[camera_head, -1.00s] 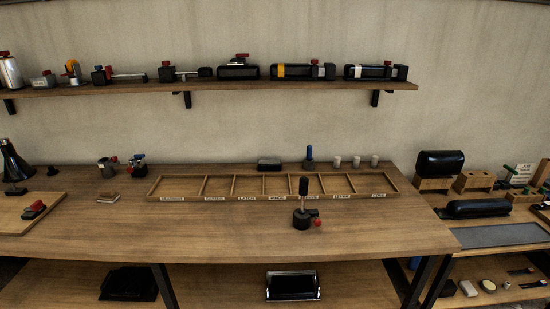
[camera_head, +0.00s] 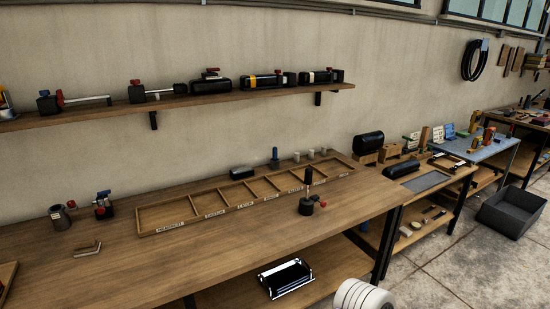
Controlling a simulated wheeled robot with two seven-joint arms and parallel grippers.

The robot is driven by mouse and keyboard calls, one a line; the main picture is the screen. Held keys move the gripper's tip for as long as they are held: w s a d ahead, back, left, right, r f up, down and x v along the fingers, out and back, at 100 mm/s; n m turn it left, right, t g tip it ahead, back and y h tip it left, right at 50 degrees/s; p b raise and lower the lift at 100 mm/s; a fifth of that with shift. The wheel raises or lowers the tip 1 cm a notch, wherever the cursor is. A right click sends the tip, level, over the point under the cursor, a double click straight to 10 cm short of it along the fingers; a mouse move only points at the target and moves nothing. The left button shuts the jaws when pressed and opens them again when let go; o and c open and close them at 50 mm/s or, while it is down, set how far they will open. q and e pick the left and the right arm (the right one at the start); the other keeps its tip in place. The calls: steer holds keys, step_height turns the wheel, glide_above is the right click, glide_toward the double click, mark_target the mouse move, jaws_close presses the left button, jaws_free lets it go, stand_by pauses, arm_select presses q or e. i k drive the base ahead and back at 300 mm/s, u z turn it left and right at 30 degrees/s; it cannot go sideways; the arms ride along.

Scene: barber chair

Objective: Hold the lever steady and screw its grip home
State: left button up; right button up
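A dark upright lever-like piece with a black grip on top (camera_head: 309,176) stands on the workbench, in front of the divided tray. Its dark round base (camera_head: 306,207) has a small red knob (camera_head: 323,204) at its right side. The grip is upright on its stem; whether it is fully seated is too small to tell. A blue-topped upright piece (camera_head: 275,154) stands behind the tray, and I cannot tell whether it belongs to the lever.
The wooden workbench (camera_head: 150,268) has clear room at its front left. A labelled, divided wooden tray (camera_head: 168,217) lies along it. Small clamp-like devices (camera_head: 103,205) stand at the left. A wall shelf (camera_head: 210,101) holds more devices. A grey bin (camera_head: 510,213) is on the floor at right.

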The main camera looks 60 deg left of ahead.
mark_target(308, 171)
steer(key=u, duration=1.4)
